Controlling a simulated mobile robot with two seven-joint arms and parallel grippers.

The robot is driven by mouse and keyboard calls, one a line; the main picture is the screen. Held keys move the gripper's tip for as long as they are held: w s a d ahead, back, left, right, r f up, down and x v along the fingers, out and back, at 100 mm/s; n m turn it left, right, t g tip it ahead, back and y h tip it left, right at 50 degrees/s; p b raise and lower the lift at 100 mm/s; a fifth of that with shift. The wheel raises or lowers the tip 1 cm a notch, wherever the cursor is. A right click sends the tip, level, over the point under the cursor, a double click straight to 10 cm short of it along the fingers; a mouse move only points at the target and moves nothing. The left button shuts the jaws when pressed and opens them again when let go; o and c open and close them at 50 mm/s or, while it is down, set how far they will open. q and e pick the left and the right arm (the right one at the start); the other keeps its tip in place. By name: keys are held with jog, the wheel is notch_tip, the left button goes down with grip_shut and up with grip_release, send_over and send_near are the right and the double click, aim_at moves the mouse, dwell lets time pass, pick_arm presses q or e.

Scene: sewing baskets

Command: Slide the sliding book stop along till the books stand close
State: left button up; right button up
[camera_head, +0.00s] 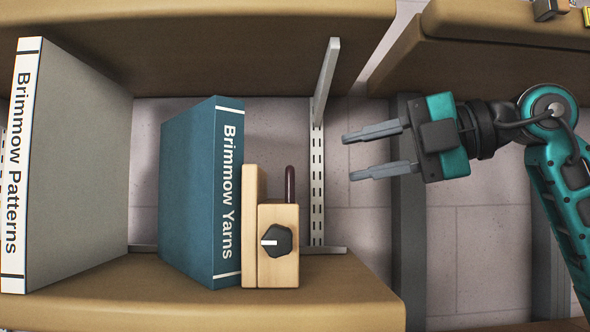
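The sliding book stop (278,265) is a light wooden block with an upright back plate, a black knob (276,240) and a dark rod on top. It stands on the lower shelf against the right side of the teal "Brimmow Yarns" book (195,185). The grey "Brimmow Patterns" book (80,170) stands at the far left, with a wide gap between the two books. My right gripper (347,157) is open and empty, to the right of and above the stop, its fingers pointing left. My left gripper is not in view.
The lower wooden shelf (340,295) is bare to the right of the stop. An upper shelf (220,50) runs above the books, with a metal bracket (326,80) right of the stop. Another wooden shelf (500,65) is at the upper right.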

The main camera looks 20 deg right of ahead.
aim_at(289, 172)
jog(key=p+x, duration=0.1)
jog(key=x, duration=1)
jog(key=shift+c, duration=0.4)
grip_shut()
